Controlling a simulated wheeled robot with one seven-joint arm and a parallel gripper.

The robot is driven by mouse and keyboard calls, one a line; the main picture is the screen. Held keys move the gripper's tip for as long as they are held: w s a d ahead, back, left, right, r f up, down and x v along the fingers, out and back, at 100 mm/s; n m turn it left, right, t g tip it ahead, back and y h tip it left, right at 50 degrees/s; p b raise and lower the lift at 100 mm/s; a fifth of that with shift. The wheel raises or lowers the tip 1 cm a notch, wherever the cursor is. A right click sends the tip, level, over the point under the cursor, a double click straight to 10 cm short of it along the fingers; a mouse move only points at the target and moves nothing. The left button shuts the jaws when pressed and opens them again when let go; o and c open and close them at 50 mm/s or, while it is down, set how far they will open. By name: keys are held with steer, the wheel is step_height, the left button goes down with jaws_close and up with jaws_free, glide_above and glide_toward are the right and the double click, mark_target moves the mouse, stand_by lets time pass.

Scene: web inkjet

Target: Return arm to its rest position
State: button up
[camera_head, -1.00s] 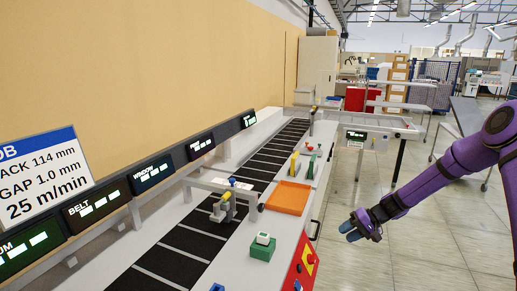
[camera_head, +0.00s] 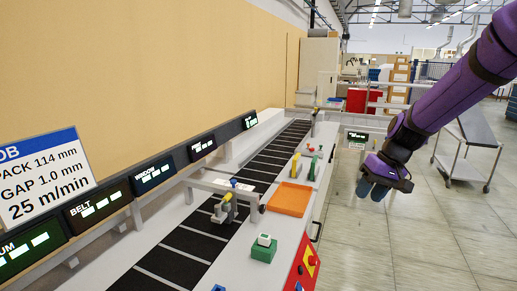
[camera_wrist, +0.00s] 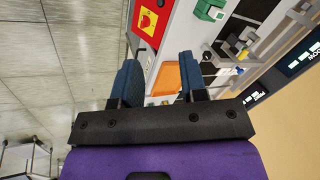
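My purple arm comes in from the upper right in the head view. My gripper (camera_head: 372,190) hangs fingers-down over the open floor, to the right of the conveyor machine (camera_head: 240,238) and apart from it. In the wrist view my gripper (camera_wrist: 158,78) shows two blue fingers standing apart with a gap between them. Nothing is held in the gap. The orange tray (camera_wrist: 163,80) shows behind and between the fingers, at a distance.
On the machine are an orange tray (camera_head: 290,199), a green block (camera_head: 264,249) with a white top, and a red panel (camera_head: 302,268). A metal cart (camera_head: 470,150) stands behind my arm at right. The floor (camera_head: 400,240) between is clear.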

steer(key=s+r+t+h, duration=0.1)
steer(key=s+r, duration=0.3)
steer(key=s, duration=0.5)
steer(key=s+d+r+t+h, duration=0.1)
steer(key=s+r, duration=0.4)
steer(key=s, duration=0.5)
steer(key=s+r+m+t+h, duration=0.1)
steer(key=s+r+t+h, duration=0.1)
steer(key=s+r, duration=0.3)
steer(key=s, duration=0.4)
steer(key=shift+s+d+t, duration=0.2)
steer(key=shift+s+t, duration=0.05)
steer(key=shift+t, duration=0.05)
steer(key=shift+a, duration=0.1)
